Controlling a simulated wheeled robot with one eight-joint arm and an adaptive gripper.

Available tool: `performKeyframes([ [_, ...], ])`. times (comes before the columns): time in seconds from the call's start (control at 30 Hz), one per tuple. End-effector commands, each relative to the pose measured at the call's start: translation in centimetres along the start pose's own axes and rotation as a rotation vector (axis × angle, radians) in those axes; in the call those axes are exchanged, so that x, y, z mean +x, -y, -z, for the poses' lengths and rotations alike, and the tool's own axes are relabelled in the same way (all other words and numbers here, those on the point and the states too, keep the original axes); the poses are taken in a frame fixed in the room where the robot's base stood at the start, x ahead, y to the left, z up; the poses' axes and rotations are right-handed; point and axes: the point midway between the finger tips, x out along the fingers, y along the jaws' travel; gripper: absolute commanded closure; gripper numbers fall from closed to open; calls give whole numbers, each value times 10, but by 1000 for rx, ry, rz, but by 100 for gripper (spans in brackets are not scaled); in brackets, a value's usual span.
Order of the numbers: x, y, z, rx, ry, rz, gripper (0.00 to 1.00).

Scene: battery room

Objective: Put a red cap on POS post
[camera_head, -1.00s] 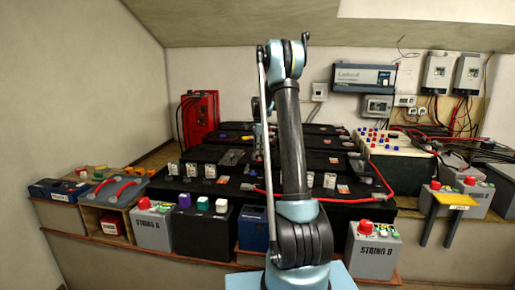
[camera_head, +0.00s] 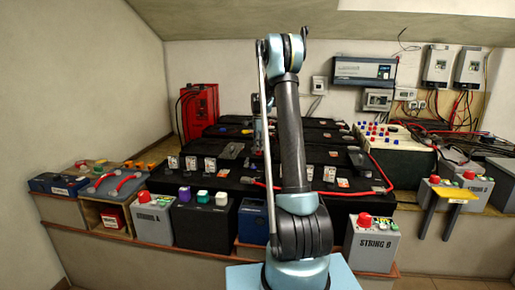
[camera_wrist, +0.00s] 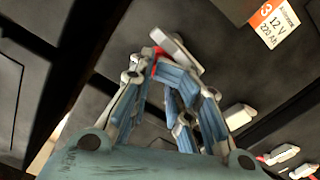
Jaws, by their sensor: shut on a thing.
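My gripper (camera_wrist: 168,70) is shut on a small red piece, seemingly a red cap (camera_wrist: 157,56), of which only a sliver shows between the blue fingertips. A pale grey metal tab (camera_wrist: 175,50) shows right by the fingertips; I cannot tell if the cap touches it or is around it. Below lies a black battery top with an orange-white label (camera_wrist: 274,22) reading 3, 12 V. In the head view my arm covers most of the gripper, and the cap is not visible there. I see no readable POS mark on a post.
Black batteries (camera_head: 215,172) fill the bench, with a red cable (camera_head: 385,178) at right. Grey String A (camera_head: 152,222) and String B (camera_head: 373,245) boxes with red knobs stand along the front edge. A red charger (camera_head: 199,110) stands at the back left. Other pale tabs (camera_wrist: 240,115) lie right of the gripper.

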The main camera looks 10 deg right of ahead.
Motion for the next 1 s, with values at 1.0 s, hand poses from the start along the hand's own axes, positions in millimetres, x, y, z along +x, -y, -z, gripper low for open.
performKeyframes([
  [1.0,-19,-2,0,1,0,4,97],
])
